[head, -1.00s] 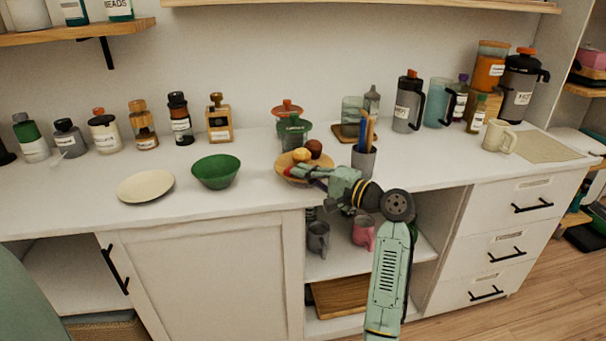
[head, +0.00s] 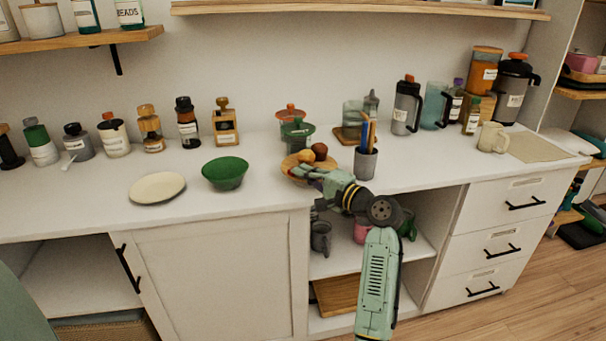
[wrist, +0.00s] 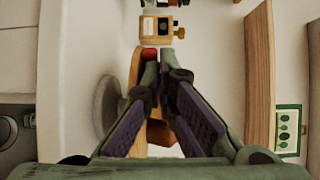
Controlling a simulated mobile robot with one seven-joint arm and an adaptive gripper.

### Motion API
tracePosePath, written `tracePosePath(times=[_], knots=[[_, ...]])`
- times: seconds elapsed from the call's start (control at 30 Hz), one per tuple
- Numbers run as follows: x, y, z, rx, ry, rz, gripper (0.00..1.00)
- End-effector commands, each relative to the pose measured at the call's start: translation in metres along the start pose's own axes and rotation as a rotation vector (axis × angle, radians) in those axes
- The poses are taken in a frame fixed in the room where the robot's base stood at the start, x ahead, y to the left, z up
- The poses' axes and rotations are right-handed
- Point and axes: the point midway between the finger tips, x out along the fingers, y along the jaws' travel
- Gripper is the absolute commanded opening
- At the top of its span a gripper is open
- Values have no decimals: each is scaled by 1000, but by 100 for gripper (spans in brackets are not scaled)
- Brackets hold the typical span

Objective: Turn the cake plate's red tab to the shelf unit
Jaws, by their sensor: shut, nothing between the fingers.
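The cake plate (head: 287,165) is a round wooden plate on the white counter, with an orange-tan bun (head: 305,156) and a darker brown bun (head: 320,151) on it. Its red tab (wrist: 150,55) shows in the wrist view at the plate's edge, right beside my left fingertip; I cannot tell whether they touch. My gripper (head: 297,172) is at the plate's near side in the head view and hides part of its rim. In the wrist view my gripper (wrist: 163,58) has its fingertips together with nothing between them. The shelf unit (head: 580,92) stands at the far right.
A green bowl (head: 225,173) and a cream plate (head: 157,188) are left of the cake plate. A grey pen cup (head: 365,164) stands close on the right. The counter's front strip is clear.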

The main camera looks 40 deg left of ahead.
Motion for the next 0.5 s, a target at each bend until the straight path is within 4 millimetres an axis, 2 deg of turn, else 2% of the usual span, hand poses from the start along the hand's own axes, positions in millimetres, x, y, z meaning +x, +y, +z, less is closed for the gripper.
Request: tracePosePath(times=[0.4,0.5], knots=[[16,-2,0,0,203,1,0],[19,-2,0,1,202,1,0]])
